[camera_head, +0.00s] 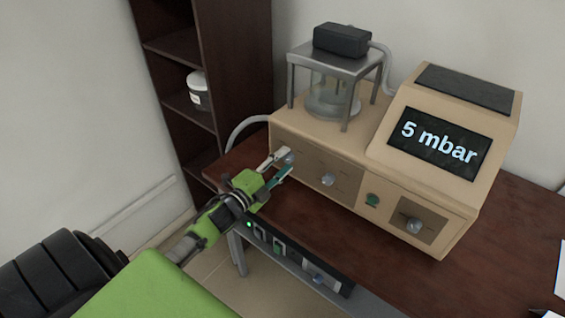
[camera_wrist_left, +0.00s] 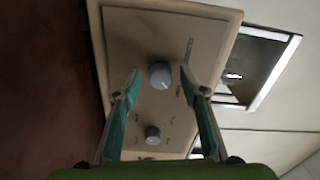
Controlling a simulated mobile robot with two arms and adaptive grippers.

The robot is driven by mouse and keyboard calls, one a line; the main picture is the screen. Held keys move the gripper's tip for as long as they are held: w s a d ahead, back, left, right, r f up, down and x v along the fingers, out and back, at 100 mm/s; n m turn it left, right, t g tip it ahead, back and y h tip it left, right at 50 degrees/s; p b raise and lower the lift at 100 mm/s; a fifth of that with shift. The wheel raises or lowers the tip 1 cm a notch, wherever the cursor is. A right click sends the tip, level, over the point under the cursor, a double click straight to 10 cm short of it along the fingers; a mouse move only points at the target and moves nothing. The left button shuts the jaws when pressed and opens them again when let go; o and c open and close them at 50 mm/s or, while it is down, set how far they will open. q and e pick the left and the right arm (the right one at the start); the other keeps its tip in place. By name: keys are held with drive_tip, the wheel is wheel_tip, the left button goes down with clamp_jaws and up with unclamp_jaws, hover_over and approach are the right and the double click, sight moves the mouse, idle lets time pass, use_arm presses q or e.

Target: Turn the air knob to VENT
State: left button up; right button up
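The beige control unit (camera_head: 350,158) stands on the table, its display (camera_head: 437,143) reading "5 mbar". Its left front panel carries two grey knobs: a left one (camera_head: 290,158) by my fingertips and another (camera_head: 328,180) to the right. Their labels are too small to read, so I cannot tell which is the air knob. My left gripper (camera_head: 286,162) is open at the left knob. In the left wrist view, one knob (camera_wrist_left: 160,74) appears between the open fingertips (camera_wrist_left: 160,78), with gaps on both sides; a second knob (camera_wrist_left: 152,134) shows below it. My right gripper is not in view.
A green button (camera_head: 373,200) and a third knob (camera_head: 414,226) are on the right of the unit's front. A glass vessel (camera_head: 333,95) under a metal stand is on top. A dark shelf (camera_head: 205,60) stands behind left.

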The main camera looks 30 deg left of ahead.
use_arm(q)
drive_tip(key=s+a, duration=0.1)
drive_tip(key=s, duration=1.1)
idle(0.5)
